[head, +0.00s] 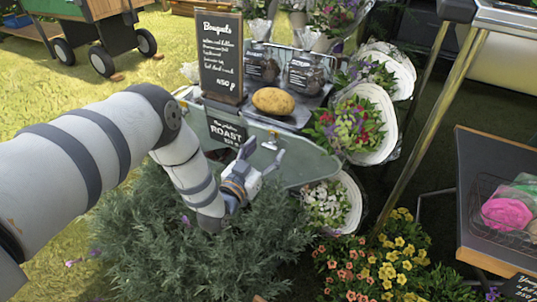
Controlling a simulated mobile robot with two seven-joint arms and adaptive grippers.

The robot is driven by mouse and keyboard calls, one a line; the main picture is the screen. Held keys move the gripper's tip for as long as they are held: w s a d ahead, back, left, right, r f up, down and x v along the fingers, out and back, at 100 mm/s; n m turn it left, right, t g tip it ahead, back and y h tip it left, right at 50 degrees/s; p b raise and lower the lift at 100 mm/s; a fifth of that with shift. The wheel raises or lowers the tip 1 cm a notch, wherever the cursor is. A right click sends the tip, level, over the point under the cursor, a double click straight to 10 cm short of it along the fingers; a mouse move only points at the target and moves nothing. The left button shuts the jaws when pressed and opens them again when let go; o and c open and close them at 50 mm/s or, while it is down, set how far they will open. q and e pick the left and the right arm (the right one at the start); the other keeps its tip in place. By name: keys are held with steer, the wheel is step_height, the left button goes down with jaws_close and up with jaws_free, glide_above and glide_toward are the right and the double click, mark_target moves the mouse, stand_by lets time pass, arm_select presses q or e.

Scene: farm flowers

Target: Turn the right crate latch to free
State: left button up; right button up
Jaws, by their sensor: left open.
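A grey-green metal crate (305,165) stands behind the shrub, with a black "ROAST" label (226,131) on its front. I cannot clearly make out the right crate latch; a small metal part on the crate front shows just beyond my fingers, but I cannot tell whether it is the latch or how it is turned. My left gripper (262,157) is open in front of the crate's front face, right of the label, with its fingers pointing at the crate. I see nothing between the fingers. I cannot tell whether they touch the crate. My right gripper is not in view.
A potato (273,101) and a black "Bouquets" board (221,56) stand on top. Wrapped bouquets (358,122) crowd the right side. A leafy shrub (165,235) lies below my arm, yellow flowers (400,255) at lower right. A metal pole (415,125) rises to the right.

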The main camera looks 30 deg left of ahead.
arm_select(q)
steer(key=shift+w, duration=0.6)
steer(key=c, duration=1.2)
steer(key=shift+o, duration=0.2)
steer(key=n, duration=0.4)
steer(key=shift+a+n, duration=0.1)
steer(key=shift+n, duration=0.3)
steer(key=n, duration=0.4)
steer(key=shift+f+n, duration=0.1)
steer(key=shift+n, duration=0.2)
steer(key=n, duration=0.4)
steer(key=shift+f+n, duration=0.1)
steer(key=shift+n, duration=2.2)
steer(key=shift+b, duration=0.3)
